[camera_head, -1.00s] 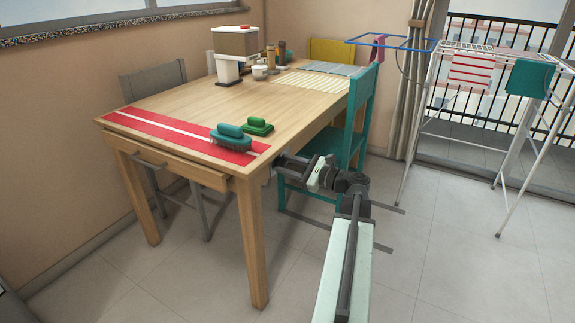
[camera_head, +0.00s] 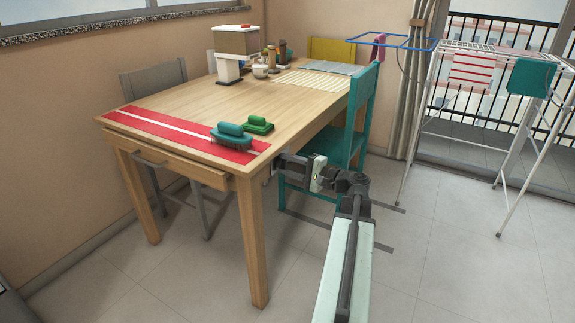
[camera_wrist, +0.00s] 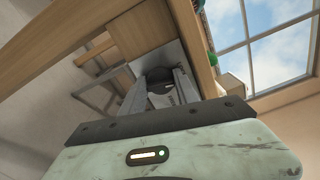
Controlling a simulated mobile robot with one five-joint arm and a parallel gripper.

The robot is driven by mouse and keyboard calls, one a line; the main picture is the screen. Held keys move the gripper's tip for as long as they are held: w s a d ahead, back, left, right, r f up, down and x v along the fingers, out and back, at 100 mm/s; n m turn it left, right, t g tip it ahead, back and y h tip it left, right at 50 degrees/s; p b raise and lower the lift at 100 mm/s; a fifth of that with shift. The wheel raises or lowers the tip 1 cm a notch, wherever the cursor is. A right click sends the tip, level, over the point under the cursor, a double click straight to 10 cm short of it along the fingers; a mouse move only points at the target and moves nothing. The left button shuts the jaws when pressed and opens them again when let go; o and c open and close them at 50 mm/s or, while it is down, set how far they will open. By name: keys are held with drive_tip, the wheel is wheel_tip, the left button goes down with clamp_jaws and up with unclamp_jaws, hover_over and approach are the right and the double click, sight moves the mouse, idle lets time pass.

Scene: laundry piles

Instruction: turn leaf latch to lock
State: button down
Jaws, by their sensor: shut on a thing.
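The wooden table (camera_head: 250,105) stands in the middle of the head view. My gripper (camera_head: 281,163) reaches to its right side, just below the tabletop near the front corner. In the wrist view, my gripper's two grey fingers (camera_wrist: 160,88) are shut on a dark, rounded piece, which I take to be the leaf latch (camera_wrist: 157,76). It sits by a grey plate (camera_wrist: 160,55) under the table edge. The fingers hide much of the latch, so its exact angle cannot be told. In the head view the latch is hidden by the gripper.
A teal chair (camera_head: 360,125) stands close behind my gripper at the table's right side. A red runner (camera_head: 180,136) with green brushes (camera_head: 257,125) lies on the table's near end. A drying rack (camera_head: 490,90) stands at the right. The floor in front is clear.

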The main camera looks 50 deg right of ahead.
drive_tip(key=shift+n, duration=1.2)
drive_tip(key=c, duration=0.9)
unclamp_jaws()
drive_tip(key=v, duration=0.7)
drive_tip(key=shift+s+d, duration=0.1)
drive_tip(key=shift+s, duration=0.3)
